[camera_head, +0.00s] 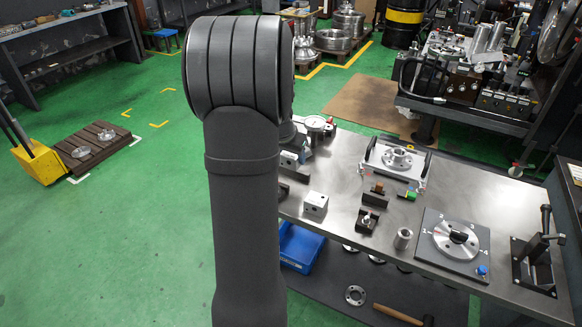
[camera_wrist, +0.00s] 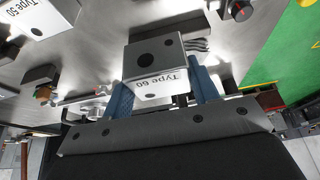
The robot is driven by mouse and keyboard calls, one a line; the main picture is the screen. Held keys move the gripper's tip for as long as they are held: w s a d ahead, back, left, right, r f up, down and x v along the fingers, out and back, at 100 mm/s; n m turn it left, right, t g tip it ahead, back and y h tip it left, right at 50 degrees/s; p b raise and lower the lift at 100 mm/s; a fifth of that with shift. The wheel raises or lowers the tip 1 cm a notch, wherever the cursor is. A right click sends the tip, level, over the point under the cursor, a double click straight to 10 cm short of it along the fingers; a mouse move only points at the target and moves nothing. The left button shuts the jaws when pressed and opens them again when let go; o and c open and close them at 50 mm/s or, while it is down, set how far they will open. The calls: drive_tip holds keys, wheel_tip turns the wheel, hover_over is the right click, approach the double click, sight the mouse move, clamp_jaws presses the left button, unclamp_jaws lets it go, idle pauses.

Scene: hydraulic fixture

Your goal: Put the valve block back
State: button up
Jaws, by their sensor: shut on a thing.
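My gripper (camera_wrist: 162,84) shows in the wrist view with its two blue fingers on either side of a pale metal valve block (camera_wrist: 152,58) marked "Type 60". It is shut on this block, which has a dark round hole in its face. A second block (camera_wrist: 38,14), marked "Type 50", is at the upper left of that view. In the head view my arm hides the gripper. A pale block (camera_head: 316,204) stands on the bench, and another block (camera_head: 289,160) is partly hidden beside my arm. I cannot tell whether the held block touches the bench.
The steel bench (camera_head: 345,160) also carries a flange on a plate (camera_head: 397,161), a dark fixture (camera_head: 366,222), a metal sleeve (camera_head: 403,238), a numbered dial plate (camera_head: 454,243) and a toggle clamp (camera_head: 535,262). A blue bin (camera_head: 298,247) is below the bench edge.

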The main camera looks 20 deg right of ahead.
drive_tip(key=s+d+r, duration=0.3)
drive_tip(key=s+d, duration=1.2)
drive_tip(key=s, duration=0.1)
drive_tip(key=w+a+f, duration=0.1)
drive_tip(key=w+f, duration=0.1)
drive_tip(key=w, duration=0.1)
drive_tip(key=w+a+f, duration=0.2)
drive_tip(key=w, duration=0.1)
drive_tip(key=w+a+f, duration=0.1)
drive_tip(key=w+f, duration=0.1)
drive_tip(key=w, duration=0.2)
drive_tip(key=shift+a+f, duration=0.2)
drive_tip(key=shift+a, duration=0.15)
drive_tip(key=shift+f, duration=2.05)
drive_tip(key=shift+f, duration=0.15)
drive_tip(key=o, duration=1.2)
drive_tip(key=v, duration=1.2)
